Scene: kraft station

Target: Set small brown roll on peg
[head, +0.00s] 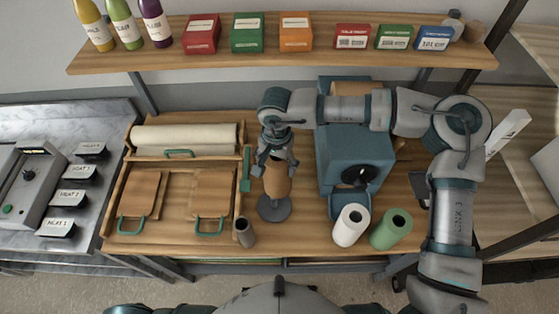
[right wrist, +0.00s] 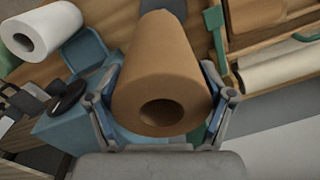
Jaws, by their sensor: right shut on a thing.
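The small brown roll (head: 276,181) is upright over the round dark grey base of the peg stand (head: 274,209). My right gripper (head: 275,163) is shut on the roll's sides from above. In the right wrist view, the roll (right wrist: 160,75) sits between the two fingers (right wrist: 160,105), with its dark core hole facing the camera. A bit of the grey base (right wrist: 172,8) shows past its far end. The peg itself is hidden by the roll, so I cannot tell whether it is inside the core. My left gripper is not in view.
A wooden tray (head: 108,215) with brown sheets is left of the stand. A small grey cylinder (head: 246,234) stands front-left. A blue machine (head: 345,160) stands right, with white (head: 350,226) and green (head: 390,230) rolls before it. A shelf (head: 270,58) with bottles and boxes is behind.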

